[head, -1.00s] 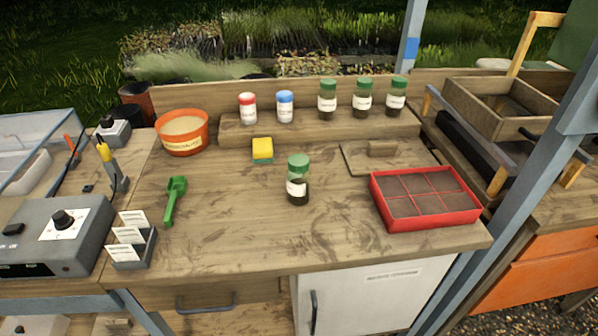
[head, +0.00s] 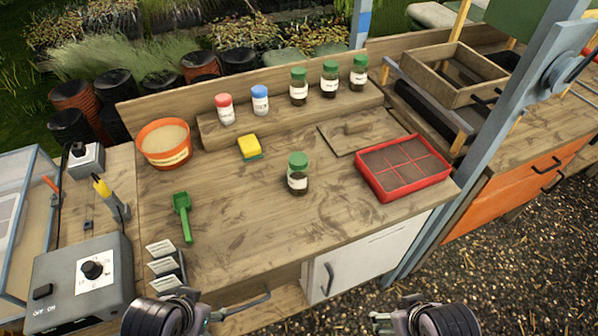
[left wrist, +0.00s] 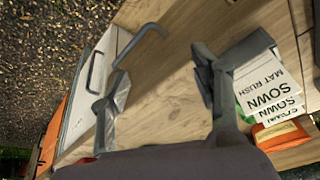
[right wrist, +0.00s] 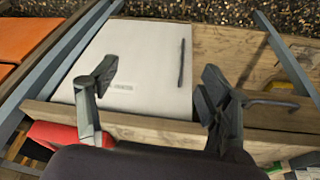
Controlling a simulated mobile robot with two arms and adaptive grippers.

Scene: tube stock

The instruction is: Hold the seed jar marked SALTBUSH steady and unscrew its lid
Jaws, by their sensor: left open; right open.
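A glass jar (head: 298,176) with a green lid and dark contents stands upright alone in the middle of the bench. Its white label is too small to read. Several similar green-lidded jars, among them one (head: 299,88), stand on the raised back shelf, and I cannot tell which is SALTBUSH. My left gripper (head: 200,314) is at the bottom edge of the head view, open and empty; its spread fingers show in the left wrist view (left wrist: 158,70). My right gripper (head: 395,312) is at the bottom right, open and empty, also in the right wrist view (right wrist: 160,73). Both are well apart from the jars.
A red divided seed tray (head: 405,190) lies right of the jar. A green scoop (head: 183,212), label cards (head: 165,262), a sponge (head: 249,147) and an orange tub (head: 165,158) are to its left. A grey control box (head: 80,275) stands far left. Bench around the jar is clear.

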